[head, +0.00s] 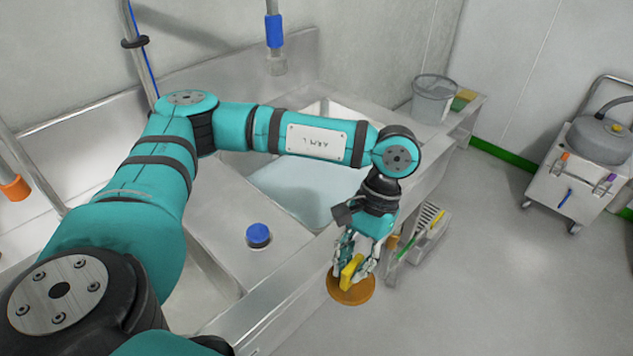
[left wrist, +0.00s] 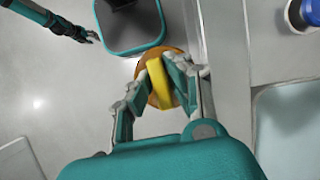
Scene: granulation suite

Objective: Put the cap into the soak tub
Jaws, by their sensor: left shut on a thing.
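The cap looks to be a round orange-brown disc (head: 352,290) with a yellow grip bar across its top. My left gripper (head: 352,268) is shut on the yellow bar and holds the disc in the air, just off the front edge of the sink counter. The left wrist view shows the fingers on both sides of the yellow bar (left wrist: 159,84). A basin with pale water (head: 300,190) is sunk in the counter behind my left forearm, which hides part of it; it may be the soak tub. My right gripper (left wrist: 90,38) shows small in the left wrist view, its jaws unclear.
A blue-topped jar (head: 258,235) stands on the counter left of the gripper. A grey bucket (head: 433,98) stands at the counter's far end. A rack (head: 428,225) hangs by the front edge. A wheeled machine (head: 590,155) stands at right; the floor between is clear.

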